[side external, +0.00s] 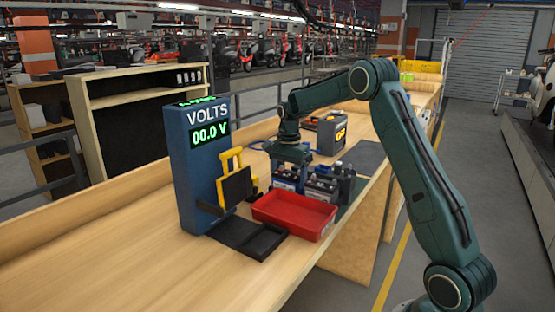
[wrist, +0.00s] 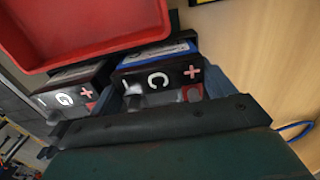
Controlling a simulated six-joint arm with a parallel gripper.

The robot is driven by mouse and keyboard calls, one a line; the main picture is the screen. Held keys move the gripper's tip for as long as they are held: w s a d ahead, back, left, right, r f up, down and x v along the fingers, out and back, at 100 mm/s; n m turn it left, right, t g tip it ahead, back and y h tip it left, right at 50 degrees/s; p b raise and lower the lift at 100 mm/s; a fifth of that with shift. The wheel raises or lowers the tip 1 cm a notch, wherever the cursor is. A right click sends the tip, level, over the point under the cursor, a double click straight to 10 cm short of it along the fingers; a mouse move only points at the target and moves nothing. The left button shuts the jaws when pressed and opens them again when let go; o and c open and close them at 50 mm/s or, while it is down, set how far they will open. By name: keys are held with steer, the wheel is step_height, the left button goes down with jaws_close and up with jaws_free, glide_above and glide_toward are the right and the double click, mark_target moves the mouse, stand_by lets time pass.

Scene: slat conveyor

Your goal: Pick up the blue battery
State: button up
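The blue battery (wrist: 158,72), dark with a blue top edge and marked C and +, sits in the middle of the wrist view. In the side view, my gripper (side external: 290,168) is low over the row of batteries, above the leftmost one (side external: 286,184). In the wrist view, blue-grey fingers of my gripper (wrist: 163,92) stand on both sides of the battery marked C. I cannot tell whether they press on it. A dark bar of the gripper hides its near lower part.
A battery marked G (wrist: 70,92) stands close on the left in the wrist view. A red tray (side external: 294,216) and black tray (side external: 262,243) lie in front of the row. The VOLTS meter (side external: 200,170) and a yellow stand (side external: 232,165) are to the left. Front-left bench is clear.

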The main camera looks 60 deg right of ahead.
steer(key=shift+r, duration=0.15)
steer(key=shift+c, duration=0.5)
step_height(320, 180, up, 20)
stand_by(0.4)
stand_by(0.8)
step_height(320, 180, up, 5)
glide_above(288, 173)
steer(key=s+a+n, duration=0.4)
steer(key=a+n, duration=0.5)
steer(key=a, duration=0.3)
steer(key=s+a+n, duration=0.4)
steer(key=a+n, duration=0.5)
steer(key=a, duration=0.2)
step_height(288, 173, down, 16)
steer(key=shift+w+r, duration=0.2)
steer(key=shift+w, duration=0.15)
steer(key=shift+f, duration=0.15)
